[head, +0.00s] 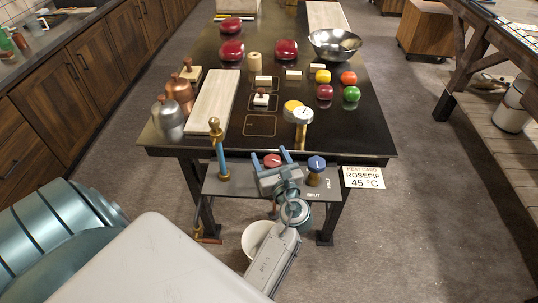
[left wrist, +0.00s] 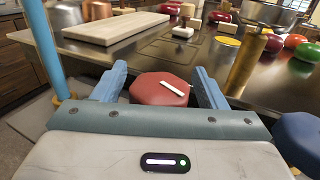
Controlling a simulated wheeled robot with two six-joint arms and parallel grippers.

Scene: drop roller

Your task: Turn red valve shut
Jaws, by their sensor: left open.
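The red valve (head: 272,160) is a red knob with a white pointer bar, on the grey shelf (head: 235,185) at the table's front edge. In the left wrist view the red knob (left wrist: 158,90) sits between my gripper's two blue fingers, its bar slanting down to the right. My left gripper (head: 267,157) is open, with a finger on each side of the knob. It also shows in the left wrist view (left wrist: 160,72). I cannot tell whether the fingers touch the knob. The knob's lower part is hidden by the gripper. My right gripper is out of view.
A blue valve (head: 317,163) stands right of the red one, near white "SHUT" lettering. A blue and brass post (head: 221,150) stands at left. A heat card (head: 363,177) hangs right. A white bucket (head: 256,238) is below.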

